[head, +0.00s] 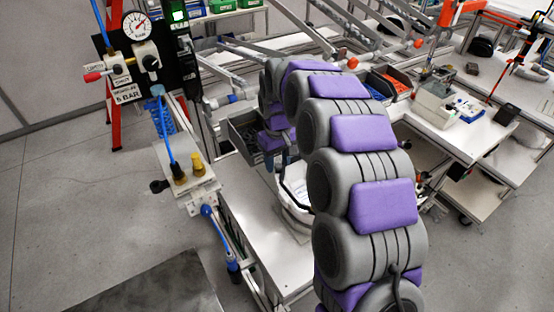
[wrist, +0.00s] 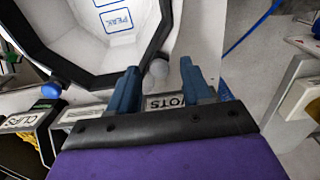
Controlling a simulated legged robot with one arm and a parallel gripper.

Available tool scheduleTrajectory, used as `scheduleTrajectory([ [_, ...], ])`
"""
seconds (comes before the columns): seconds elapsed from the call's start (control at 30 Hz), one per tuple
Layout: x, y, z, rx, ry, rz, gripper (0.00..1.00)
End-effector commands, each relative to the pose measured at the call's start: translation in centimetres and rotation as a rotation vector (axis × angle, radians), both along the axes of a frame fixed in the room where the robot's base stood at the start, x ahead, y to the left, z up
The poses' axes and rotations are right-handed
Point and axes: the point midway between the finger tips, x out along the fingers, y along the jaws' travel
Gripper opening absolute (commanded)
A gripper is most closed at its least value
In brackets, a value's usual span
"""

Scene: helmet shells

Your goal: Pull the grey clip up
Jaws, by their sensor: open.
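A small rounded grey piece, seemingly the grey clip (wrist: 158,68), sits at the black rim of the white helmet shell in the wrist view. The shell (wrist: 122,42) shows its white inside and blue printed labels. My gripper (wrist: 161,78) is open, with one blue finger on each side of the grey piece. I cannot tell whether the fingers touch it. In the head view the white shell (head: 294,187) is partly hidden behind my arm, and the clip cannot be made out.
The shell stands by a white bench top (head: 256,215). A grey bin (head: 243,132) is close behind. A valve block with blue hoses (head: 184,172) and a pressure gauge panel (head: 140,50) stand left. A labelled clips bin (wrist: 22,122) is at lower left in the wrist view.

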Motion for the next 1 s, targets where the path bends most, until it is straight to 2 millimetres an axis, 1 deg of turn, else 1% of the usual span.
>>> scheduleTrajectory([
  [0.1, 0.01, 0.01, 0.02, 0.000, 0.000, 0.000, 0.49],
  [0.13, 0.01, 0.03, 0.02, 0.000, 0.000, 0.000, 0.47],
  [0.6, 0.00, 0.24, 0.00, -0.001, 0.000, 0.000, 0.02],
  [0.63, 0.01, 0.25, 0.01, -0.001, 0.000, 0.000, 0.00],
  [1.0, 0.02, 0.26, 0.01, -0.001, 0.000, 0.000, 0.00],
])
